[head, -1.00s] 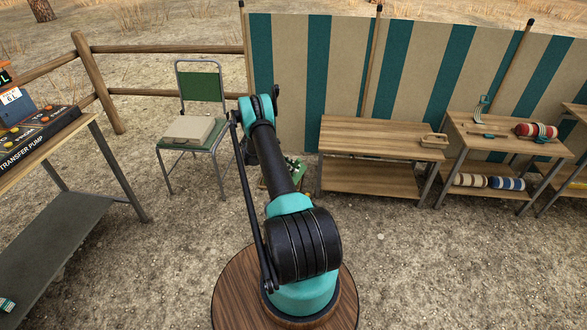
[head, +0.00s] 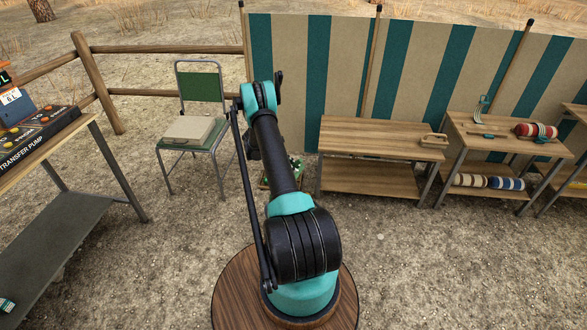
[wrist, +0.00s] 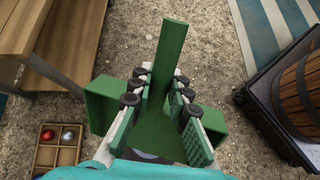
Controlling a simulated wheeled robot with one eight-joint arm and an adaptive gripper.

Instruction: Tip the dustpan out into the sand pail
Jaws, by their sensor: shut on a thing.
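In the wrist view, my gripper (wrist: 163,88) is shut on the green dustpan (wrist: 165,45). Its flat handle runs between my two padded fingers and sticks out past the tips. Parts of its pan show to the left and right of the fingers. In the head view my arm hides the gripper; a small green patch (head: 298,170) beyond the arm is unclear.
A wooden bench (head: 375,143) stands against the striped windbreak (head: 345,65). A green chair (head: 203,88) holds a beige box (head: 190,129). In the wrist view, a black case (wrist: 268,100) and a compartment box (wrist: 58,148) with balls are near. Foreground ground is open.

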